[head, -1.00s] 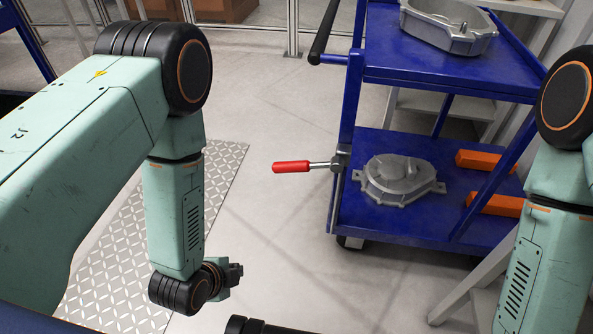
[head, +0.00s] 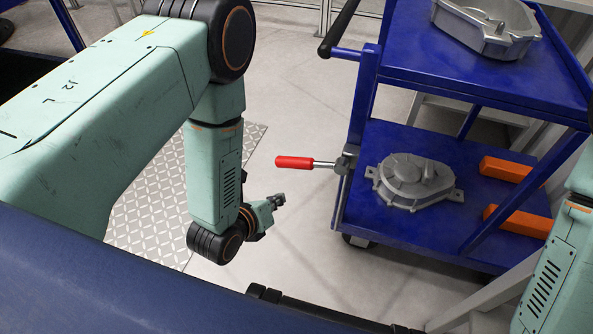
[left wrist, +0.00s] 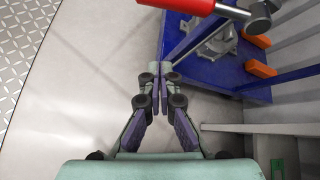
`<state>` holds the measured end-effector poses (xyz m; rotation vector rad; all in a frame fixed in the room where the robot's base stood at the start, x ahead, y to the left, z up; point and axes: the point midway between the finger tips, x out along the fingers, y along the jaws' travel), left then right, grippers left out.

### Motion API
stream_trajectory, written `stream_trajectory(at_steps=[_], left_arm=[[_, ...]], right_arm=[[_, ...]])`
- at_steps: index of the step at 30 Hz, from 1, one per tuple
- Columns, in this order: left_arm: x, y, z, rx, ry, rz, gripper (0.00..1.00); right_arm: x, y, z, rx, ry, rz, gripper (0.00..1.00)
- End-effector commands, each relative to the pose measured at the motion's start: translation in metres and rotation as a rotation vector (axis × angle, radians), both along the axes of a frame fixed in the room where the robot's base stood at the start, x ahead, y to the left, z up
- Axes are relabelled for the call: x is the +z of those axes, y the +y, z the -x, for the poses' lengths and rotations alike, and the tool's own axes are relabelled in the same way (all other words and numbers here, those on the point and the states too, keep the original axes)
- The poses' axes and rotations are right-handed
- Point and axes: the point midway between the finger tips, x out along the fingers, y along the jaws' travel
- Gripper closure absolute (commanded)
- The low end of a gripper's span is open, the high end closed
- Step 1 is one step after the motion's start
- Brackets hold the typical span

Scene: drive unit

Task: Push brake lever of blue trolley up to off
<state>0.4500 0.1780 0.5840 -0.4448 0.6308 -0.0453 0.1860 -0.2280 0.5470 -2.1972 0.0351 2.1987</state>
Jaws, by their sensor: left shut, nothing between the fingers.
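The blue trolley (head: 372,110) stands at the right in the head view. Its brake lever (head: 296,162) has a red grip and a metal rod, and sticks out roughly level to the left from a grey pivot on the trolley's near-left post. The lever also shows at the top of the left wrist view (left wrist: 180,4). My left gripper (head: 280,200) is shut and empty. In the head view it appears below the red grip, apart from it. In the left wrist view its closed fingertips (left wrist: 160,70) are clear of the lever. My right gripper is out of view.
Grey castings lie on the trolley's upper (head: 490,25) and lower shelves (head: 415,180), with orange blocks (head: 515,222) beside the lower one. A black push handle (head: 338,28) juts out above the lever. Open floor lies left of the trolley.

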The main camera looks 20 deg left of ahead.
Motion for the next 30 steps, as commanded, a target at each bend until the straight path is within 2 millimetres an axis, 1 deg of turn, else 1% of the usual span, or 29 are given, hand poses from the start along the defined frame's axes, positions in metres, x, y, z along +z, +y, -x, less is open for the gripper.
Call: stream_trajectory(at_steps=[3,7,20,23,25,30], left_arm=[[0.003,0.001,0.0,-0.064,-0.035,-0.09,1.0],[0.004,0.001,0.001,-0.103,-0.052,-0.148,1.0],[0.003,-0.001,-0.002,-0.114,-0.055,-0.166,1.0],[-0.002,-0.002,-0.008,-0.114,-0.057,-0.166,1.0],[-0.007,-0.004,-0.016,-0.115,-0.058,-0.166,1.0],[-0.025,-0.011,-0.043,-0.115,-0.059,-0.165,1.0]], right_arm=[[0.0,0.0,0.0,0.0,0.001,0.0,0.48],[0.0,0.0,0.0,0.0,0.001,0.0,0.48],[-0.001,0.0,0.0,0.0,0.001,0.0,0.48],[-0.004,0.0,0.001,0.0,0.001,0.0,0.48],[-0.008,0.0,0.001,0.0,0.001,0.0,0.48],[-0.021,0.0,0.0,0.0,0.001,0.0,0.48]])
